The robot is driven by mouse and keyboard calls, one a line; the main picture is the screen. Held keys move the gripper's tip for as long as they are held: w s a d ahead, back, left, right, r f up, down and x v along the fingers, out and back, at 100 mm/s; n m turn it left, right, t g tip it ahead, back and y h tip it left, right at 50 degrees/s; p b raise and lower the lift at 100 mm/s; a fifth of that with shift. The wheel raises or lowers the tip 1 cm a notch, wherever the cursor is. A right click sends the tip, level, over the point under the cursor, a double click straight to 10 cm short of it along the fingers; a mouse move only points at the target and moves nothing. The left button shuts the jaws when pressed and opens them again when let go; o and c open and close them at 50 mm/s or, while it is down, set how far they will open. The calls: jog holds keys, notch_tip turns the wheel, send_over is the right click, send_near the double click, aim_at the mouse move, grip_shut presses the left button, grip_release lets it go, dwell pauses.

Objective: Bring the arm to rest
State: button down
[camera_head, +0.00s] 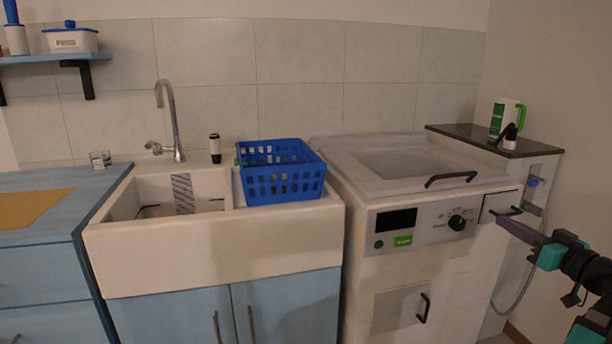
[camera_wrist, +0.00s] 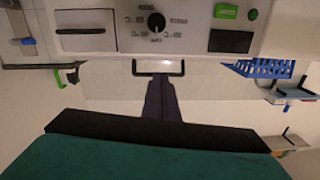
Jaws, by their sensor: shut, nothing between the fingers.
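My gripper (camera_head: 503,219) reaches in from the right edge of the head view, in front of the white appliance (camera_head: 440,268). Its slim dark fingers point left and are shut together with nothing between them. In the wrist view the shut fingers (camera_wrist: 159,82) point up the picture toward a black handle and the control panel (camera_wrist: 170,28) with its round knob. I cannot tell whether the fingertips touch the appliance's front or stand apart from it.
A blue basket (camera_head: 284,186) stands on the sink's right side, by the tap (camera_head: 170,120). A dark shelf (camera_head: 480,138) at the right holds a white and green jug (camera_head: 502,116) and a small dark object. A grey hose (camera_head: 520,262) hangs behind my arm.

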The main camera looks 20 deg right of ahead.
jog(key=w+a+f+m+g+y+p, duration=0.1)
jog(key=w+a+f+g+y+p, duration=0.15)
jog(key=w+a+f, duration=0.5)
jog(key=w+a+f+m+g+y+p, duration=0.1)
jog(key=w+a+f+g+p, duration=0.25)
jog(key=f, duration=0.65)
jog(key=w+a+f+g+y+p, duration=0.15)
jog(key=a+f+g+p, duration=0.45)
jog(key=a+f, duration=1.1)
jog(key=s+a+f+n+g+p, duration=0.1)
jog(key=s+a+f+g+p, duration=0.2)
jog(key=s+a+f, duration=0.3)
jog(key=s+a+f+g+p, duration=0.3)
jog(key=s+a+f, duration=0.1)
jog(key=a, duration=0.5)
jog(key=s+a+f+n+g+h+p, duration=0.1)
jog(key=s+a+f+g+h+p, duration=0.1)
jog(key=s, duration=0.7)
jog(key=s+a+f+n+g+h+p, duration=0.1)
jog(key=s+a+f+g+h+p, duration=0.2)
jog(key=s, duration=0.6)
jog(key=shift+s+p, duration=0.4)
jog(key=shift+p, duration=0.3)
